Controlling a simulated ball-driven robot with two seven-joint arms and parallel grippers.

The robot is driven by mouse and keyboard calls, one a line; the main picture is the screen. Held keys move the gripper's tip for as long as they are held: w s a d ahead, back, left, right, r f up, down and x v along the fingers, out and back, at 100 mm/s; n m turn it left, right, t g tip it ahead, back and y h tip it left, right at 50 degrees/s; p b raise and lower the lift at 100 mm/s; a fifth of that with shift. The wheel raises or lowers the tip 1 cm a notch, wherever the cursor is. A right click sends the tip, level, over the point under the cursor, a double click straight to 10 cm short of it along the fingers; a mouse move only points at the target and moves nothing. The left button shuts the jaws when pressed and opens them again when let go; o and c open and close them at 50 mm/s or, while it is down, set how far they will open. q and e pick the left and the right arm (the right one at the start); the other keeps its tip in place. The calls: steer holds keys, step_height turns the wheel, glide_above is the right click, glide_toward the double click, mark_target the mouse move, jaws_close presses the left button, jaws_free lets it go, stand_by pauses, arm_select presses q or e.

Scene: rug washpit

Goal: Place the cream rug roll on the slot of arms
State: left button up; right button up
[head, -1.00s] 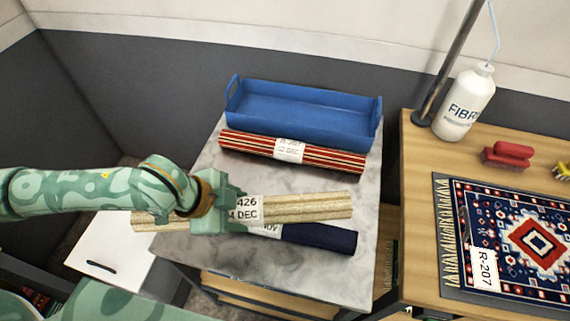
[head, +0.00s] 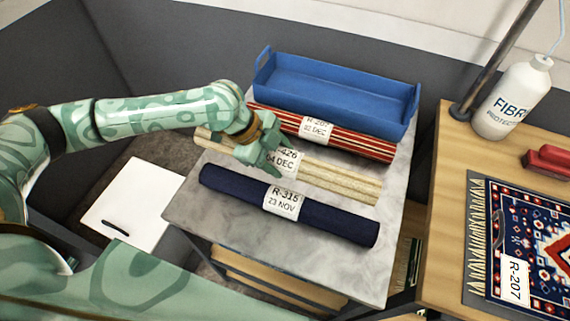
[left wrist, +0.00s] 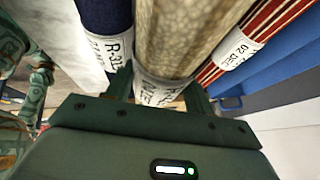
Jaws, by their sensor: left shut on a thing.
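The cream rug roll (head: 335,180) lies lengthwise between the red striped roll (head: 365,142) and the navy roll (head: 330,222), over the grey stone top. My left gripper (head: 265,160) is shut around its middle by the white label. In the left wrist view the cream roll (left wrist: 182,35) runs between the fingers of the gripper (left wrist: 160,92), with the navy roll (left wrist: 103,14) on the left and the red one (left wrist: 255,27) on the right. I cannot tell whether the cream roll touches the top. I cannot make out a slot of arms. My right gripper is not in view.
A blue tray (head: 330,100) stands behind the rolls on the stone top (head: 215,225). A wooden table (head: 450,180) to the right holds a white bottle (head: 510,105), a red brush (head: 548,160) and a patterned rug (head: 535,235). The stone top's front is bare.

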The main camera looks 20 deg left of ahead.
mark_target(283, 156)
arm_select(q)
steer(key=w+f+b, duration=0.1)
steer(key=w+f, duration=0.2)
steer(key=shift+w+f, duration=0.1)
steer(key=shift+f, duration=0.3)
steer(key=f+b, duration=0.1)
steer(key=f, duration=0.1)
steer(key=f+b, duration=0.1)
steer(key=shift+w+f, duration=0.2)
steer(key=shift+f, duration=0.2)
steer(key=shift+r, duration=0.1)
steer(key=o, duration=1.4)
steer(key=shift+o, duration=0.2)
steer(key=shift+a, duration=0.1)
